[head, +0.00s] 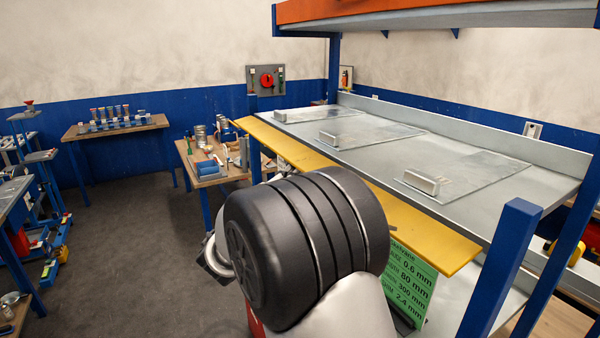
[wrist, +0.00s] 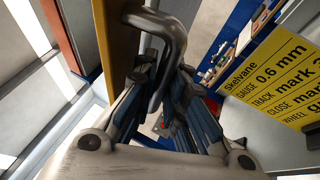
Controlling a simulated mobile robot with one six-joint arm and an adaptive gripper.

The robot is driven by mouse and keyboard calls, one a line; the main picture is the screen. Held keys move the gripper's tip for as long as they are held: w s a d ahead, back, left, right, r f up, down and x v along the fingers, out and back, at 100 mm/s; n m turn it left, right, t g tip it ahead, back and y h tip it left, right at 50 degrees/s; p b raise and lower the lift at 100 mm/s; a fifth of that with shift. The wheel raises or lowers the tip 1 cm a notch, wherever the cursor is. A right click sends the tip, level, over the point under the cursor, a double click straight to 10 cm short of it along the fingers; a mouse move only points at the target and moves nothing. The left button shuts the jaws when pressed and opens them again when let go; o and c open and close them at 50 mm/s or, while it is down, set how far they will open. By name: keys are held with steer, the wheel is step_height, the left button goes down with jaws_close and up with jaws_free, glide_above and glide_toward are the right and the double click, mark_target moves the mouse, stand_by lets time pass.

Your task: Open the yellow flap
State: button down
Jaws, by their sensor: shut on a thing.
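The yellow flap (head: 440,240) is a long flat panel along the front edge of the grey metal bench top in the head view. Its middle is hidden behind my arm. In the wrist view the flap (wrist: 122,40) is an upright orange-yellow strip. A bent grey metal handle (wrist: 172,32) stands out from it. My gripper (wrist: 163,88) has its fingers closed around the handle's bar. In the head view my gripper is hidden behind my dark arm joint. I cannot tell how far the flap is turned.
The grey bench top (head: 480,225) bears three thin plates with block handles. A blue post (head: 500,270) stands at the right front. A green sign (head: 408,285) hangs below the flap. A yellow sign (wrist: 275,80) shows in the wrist view. Open floor (head: 130,240) lies left.

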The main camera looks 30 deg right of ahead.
steer(key=a+r+m+g+y, duration=0.1)
steer(key=m+g+y, duration=0.1)
steer(key=shift+a+r+y, duration=0.1)
steer(key=shift+r+y, duration=0.1)
steer(key=shift+y, duration=0.1)
stand_by(0.4)
steer(key=c, duration=1.9)
jaws_free()
steer(key=shift+v, duration=6.1)
